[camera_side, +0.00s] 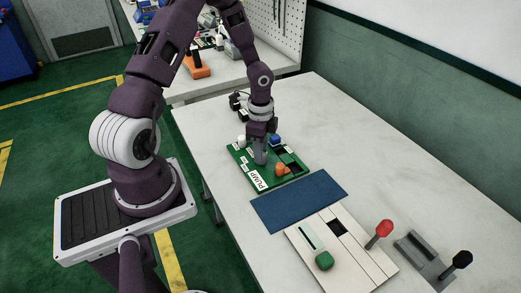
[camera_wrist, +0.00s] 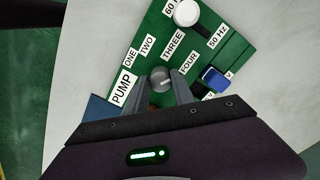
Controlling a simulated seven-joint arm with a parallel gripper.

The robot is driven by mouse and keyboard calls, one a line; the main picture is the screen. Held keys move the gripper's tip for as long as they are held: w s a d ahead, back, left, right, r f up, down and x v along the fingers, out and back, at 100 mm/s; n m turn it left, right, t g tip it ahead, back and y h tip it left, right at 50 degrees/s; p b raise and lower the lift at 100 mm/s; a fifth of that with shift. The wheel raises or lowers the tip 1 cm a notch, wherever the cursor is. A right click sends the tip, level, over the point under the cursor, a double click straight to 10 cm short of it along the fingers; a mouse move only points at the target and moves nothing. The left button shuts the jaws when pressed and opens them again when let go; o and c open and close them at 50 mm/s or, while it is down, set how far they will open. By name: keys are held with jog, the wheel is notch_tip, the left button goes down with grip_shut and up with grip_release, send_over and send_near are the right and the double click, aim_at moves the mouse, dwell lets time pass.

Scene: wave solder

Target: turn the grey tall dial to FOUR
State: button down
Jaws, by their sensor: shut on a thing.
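The grey tall dial (camera_side: 261,157) stands on the green panel (camera_side: 254,176) marked PUMP. In the wrist view its round dark grey top (camera_wrist: 160,78) sits between the two fingers of my gripper (camera_wrist: 162,88). My gripper (camera_side: 261,146) comes down from above and is shut on the dial. Around the dial are the labels ONE (camera_wrist: 130,58), TWO (camera_wrist: 148,46), THREE (camera_wrist: 173,44) and FOUR (camera_wrist: 189,62). I cannot tell which label the dial points to.
A white knob (camera_wrist: 187,13) and a blue switch (camera_wrist: 214,78) are close by on the panel. An orange knob (camera_side: 281,169) is at its front. A blue mat (camera_side: 300,201), a pale panel with a green knob (camera_side: 324,260), a red-topped lever (camera_side: 383,229) and a black-topped lever (camera_side: 460,259) are nearer.

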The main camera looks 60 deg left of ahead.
jog(key=shift+w, duration=0.1)
dwell(0.3)
jog(key=c, duration=1.1)
grip_release()
jog(key=shift+o, duration=0.2)
notch_tip(320, 180, up, 7)
jog(key=shift+r, duration=0.1)
jog(key=s+d+r+n+y, duration=0.2)
jog(key=d+r, duration=0.1)
jog(key=r, duration=0.6)
jog(key=s+d+r+n+t+h, duration=0.2)
jog(key=s+d+r+n+t, duration=0.3)
jog(key=s+d+r, duration=0.8)
jog(key=shift+s+d+r+n+t, duration=0.2)
jog(key=shift+s+r+n+t, duration=0.15)
jog(key=shift+s+n, duration=0.65)
